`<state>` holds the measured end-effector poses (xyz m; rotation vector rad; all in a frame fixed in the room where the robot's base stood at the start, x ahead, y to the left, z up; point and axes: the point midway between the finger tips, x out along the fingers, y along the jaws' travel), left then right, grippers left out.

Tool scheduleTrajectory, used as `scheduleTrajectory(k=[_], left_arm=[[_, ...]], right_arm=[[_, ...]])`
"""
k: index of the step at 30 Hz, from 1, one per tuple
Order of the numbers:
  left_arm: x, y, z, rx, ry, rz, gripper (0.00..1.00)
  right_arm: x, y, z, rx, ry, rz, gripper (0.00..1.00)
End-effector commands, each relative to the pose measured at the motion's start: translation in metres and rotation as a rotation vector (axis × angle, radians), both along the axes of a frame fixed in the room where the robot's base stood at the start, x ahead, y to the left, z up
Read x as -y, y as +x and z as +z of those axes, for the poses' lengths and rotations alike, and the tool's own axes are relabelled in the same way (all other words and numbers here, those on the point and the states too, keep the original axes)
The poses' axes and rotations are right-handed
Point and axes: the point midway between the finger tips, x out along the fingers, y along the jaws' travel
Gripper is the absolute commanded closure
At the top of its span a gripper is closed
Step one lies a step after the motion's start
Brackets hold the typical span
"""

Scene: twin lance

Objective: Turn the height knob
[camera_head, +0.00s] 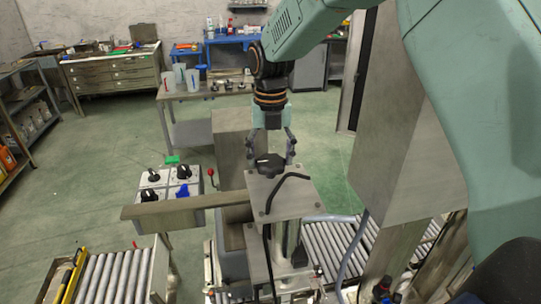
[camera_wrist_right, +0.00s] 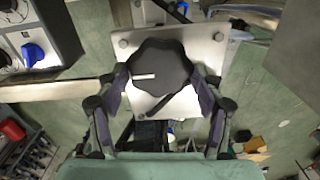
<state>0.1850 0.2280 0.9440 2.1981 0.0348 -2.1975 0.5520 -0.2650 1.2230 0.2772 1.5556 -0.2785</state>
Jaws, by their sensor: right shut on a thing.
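The height knob (camera_head: 268,163) is a black lobed knob on top of a square metal plate (camera_head: 285,192). In the right wrist view the knob (camera_wrist_right: 160,66) shows a white mark on its left part. My right gripper (camera_head: 271,150) comes down from above, and its fingers are on both sides of the knob. In the right wrist view the gripper (camera_wrist_right: 160,88) is shut on the knob, with a fingertip at its left and right edges. My left gripper is not in view.
A panel box with several knobs (camera_head: 168,187) stands left of the plate, with a metal bar (camera_head: 180,206) in front. A bent black handle (camera_head: 288,184) lies across the plate. Roller conveyors (camera_head: 110,275) are at the front left and right. Green floor is open at the left.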

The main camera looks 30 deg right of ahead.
Motion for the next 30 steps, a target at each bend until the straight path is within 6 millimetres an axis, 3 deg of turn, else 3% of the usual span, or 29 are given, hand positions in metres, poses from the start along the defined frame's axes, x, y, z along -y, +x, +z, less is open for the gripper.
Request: scheduleTrajectory(k=[22, 23, 30], left_arm=[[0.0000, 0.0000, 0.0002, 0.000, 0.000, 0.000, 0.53], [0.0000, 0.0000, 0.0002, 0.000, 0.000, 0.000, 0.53], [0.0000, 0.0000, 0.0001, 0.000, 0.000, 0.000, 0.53]], right_arm=[[0.0006, 0.0051, 0.0054, 0.020, -0.002, 0.088, 0.64], [0.0006, 0.0051, 0.0054, 0.020, -0.002, 0.088, 0.32], [0.0003, 0.0029, 0.0031, 0.011, -0.001, 0.087, 0.12]])
